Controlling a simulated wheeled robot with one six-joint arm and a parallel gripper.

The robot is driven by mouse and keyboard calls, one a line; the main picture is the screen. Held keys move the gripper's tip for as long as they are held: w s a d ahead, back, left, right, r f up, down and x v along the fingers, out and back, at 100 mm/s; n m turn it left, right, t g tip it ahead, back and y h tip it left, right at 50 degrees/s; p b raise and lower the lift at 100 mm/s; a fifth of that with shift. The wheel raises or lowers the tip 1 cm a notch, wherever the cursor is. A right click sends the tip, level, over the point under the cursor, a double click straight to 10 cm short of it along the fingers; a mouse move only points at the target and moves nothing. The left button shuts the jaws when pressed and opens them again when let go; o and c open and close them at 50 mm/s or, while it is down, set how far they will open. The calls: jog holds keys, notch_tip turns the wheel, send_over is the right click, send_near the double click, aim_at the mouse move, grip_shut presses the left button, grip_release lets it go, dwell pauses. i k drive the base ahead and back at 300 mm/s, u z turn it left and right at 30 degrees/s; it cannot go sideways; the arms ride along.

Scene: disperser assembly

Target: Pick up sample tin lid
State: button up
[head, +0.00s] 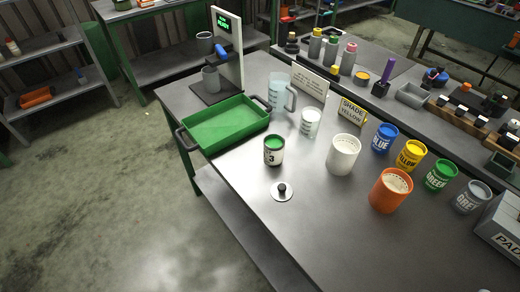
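A flat, pale round lid with a dark knob in its middle (282,194) lies on the grey metal table near its left front edge. It looks like the sample tin lid. A small open tin marked 3 (274,157) stands just behind it, with green showing inside its top. The lid lies flat, apart from the tin, with bare table around it. My gripper is not in view.
A green tray (225,122) lies behind and left of the tin. A white tub (343,154) and an orange tub (390,190) stand to the right. Behind are a measuring jug (279,92) and a small beaker (311,124). The table front is clear.

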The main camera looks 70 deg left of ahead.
aim_at(281, 192)
jog(key=u, duration=2.5)
jog(key=k, duration=0.8)
jog(key=u, duration=0.85)
jog(key=k, duration=0.4)
jog(key=u, duration=0.65)
jog(key=i, duration=1.05)
jog(key=z, duration=0.9)
jog(key=i, duration=0.7)
jog(key=z, duration=0.9)
